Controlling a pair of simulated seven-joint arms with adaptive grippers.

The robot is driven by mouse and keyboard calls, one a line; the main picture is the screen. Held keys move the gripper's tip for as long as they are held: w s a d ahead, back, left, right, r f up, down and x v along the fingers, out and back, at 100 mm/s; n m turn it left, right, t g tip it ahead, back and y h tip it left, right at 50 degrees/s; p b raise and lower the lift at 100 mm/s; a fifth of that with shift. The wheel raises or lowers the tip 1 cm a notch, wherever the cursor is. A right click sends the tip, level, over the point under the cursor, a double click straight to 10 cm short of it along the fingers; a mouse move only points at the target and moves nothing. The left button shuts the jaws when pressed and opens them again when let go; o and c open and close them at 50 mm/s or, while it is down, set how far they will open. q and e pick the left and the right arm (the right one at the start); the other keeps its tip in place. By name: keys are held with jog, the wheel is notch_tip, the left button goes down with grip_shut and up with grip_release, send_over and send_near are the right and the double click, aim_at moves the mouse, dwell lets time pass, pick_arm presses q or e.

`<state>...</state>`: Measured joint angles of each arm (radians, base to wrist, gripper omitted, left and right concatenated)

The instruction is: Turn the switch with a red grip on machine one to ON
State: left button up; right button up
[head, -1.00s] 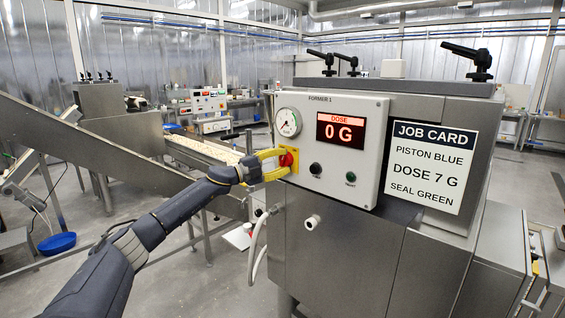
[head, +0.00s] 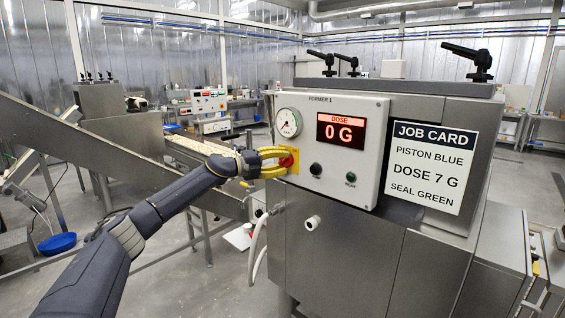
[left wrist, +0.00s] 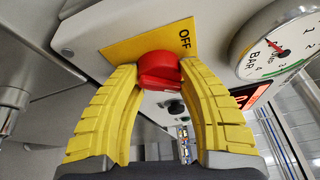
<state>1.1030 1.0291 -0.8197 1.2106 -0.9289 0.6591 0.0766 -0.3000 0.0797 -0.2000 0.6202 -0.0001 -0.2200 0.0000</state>
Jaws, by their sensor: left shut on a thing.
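The switch's red grip (left wrist: 159,70) sits on a yellow plate (left wrist: 130,45) marked OFF, on the control panel (head: 370,185) of the machine labelled FORMER 1. In the head view the red grip (head: 286,159) is partly hidden by my fingers. My left gripper (head: 278,161), with yellow fingers, reaches the switch from the left and is shut on the red grip. In the left wrist view the fingertips (left wrist: 160,72) stand on both sides of the grip. Any ON marking is hidden from view. My right gripper is not in view.
A pressure gauge (head: 287,122) is just above the switch. A display (head: 340,130) reads DOSE 0 G. A black knob (head: 315,169) and a green button (head: 350,177) are to the right. A job card (head: 430,167) is on the machine. A conveyor (head: 200,148) runs behind my arm.

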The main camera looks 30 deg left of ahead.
pick_arm(q)
jog(key=o, duration=1.3)
jog(key=shift+s, duration=0.1)
jog(key=v, duration=1.1)
jog(key=shift+s+a, duration=0.25)
jog(key=shift+s, duration=0.05)
